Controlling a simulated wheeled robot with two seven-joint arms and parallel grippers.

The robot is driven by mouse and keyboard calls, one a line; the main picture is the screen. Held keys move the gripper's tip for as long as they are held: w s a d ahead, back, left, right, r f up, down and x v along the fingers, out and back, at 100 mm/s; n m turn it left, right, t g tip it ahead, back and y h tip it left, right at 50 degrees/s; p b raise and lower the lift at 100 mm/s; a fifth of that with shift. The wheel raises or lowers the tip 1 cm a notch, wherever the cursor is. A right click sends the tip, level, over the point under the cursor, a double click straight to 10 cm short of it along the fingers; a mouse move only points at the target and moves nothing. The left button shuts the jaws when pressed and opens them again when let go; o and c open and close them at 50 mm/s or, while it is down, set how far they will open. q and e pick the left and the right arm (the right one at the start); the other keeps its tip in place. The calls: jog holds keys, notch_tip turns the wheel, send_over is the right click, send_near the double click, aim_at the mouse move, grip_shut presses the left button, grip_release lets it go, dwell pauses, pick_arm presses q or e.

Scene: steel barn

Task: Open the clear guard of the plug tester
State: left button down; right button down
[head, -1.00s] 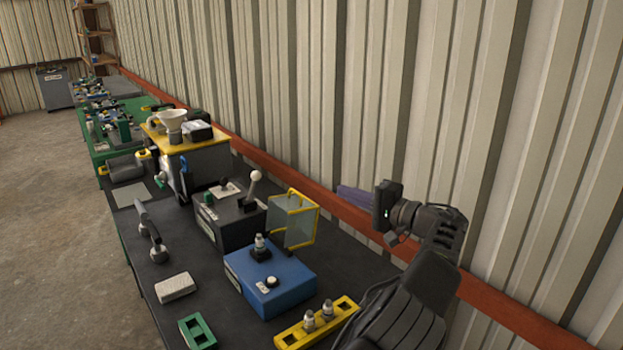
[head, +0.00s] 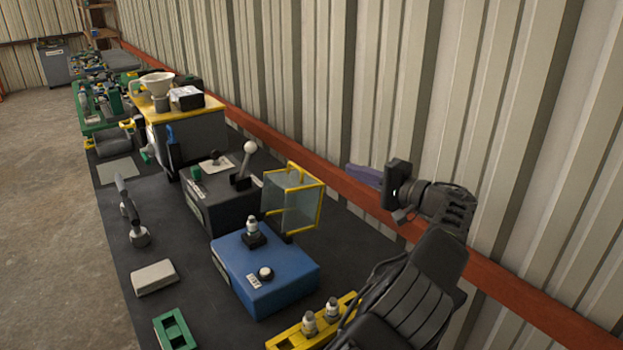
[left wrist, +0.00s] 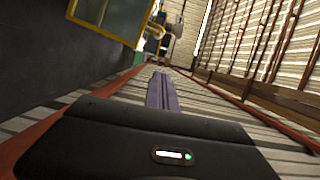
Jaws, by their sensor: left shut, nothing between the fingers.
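The plug tester is a blue box (head: 265,275) on the dark bench, with a plug (head: 252,232) standing on top and a round button near its front. Its clear guard (head: 292,205), a yellow-framed box, stands raised at the tester's back edge, off the plug, which is uncovered. The guard's yellow frame (left wrist: 103,38) also shows at the top left of the left wrist view. My left gripper (head: 363,175) is to the right of the guard, near the wall, apart from it. Its purple fingers (left wrist: 161,92) are shut and empty. My right gripper is not in view.
A black box with a lever (head: 225,208) stands behind the tester. A yellow rack (head: 290,338) with two plugs is in front, near my left arm. A green block (head: 174,330) and a pale block (head: 154,278) lie left. The corrugated wall with its red rail (head: 340,185) is close on the right.

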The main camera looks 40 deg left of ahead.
aim_at(311, 181)
pick_arm(q)
jog(key=shift+f, duration=0.45)
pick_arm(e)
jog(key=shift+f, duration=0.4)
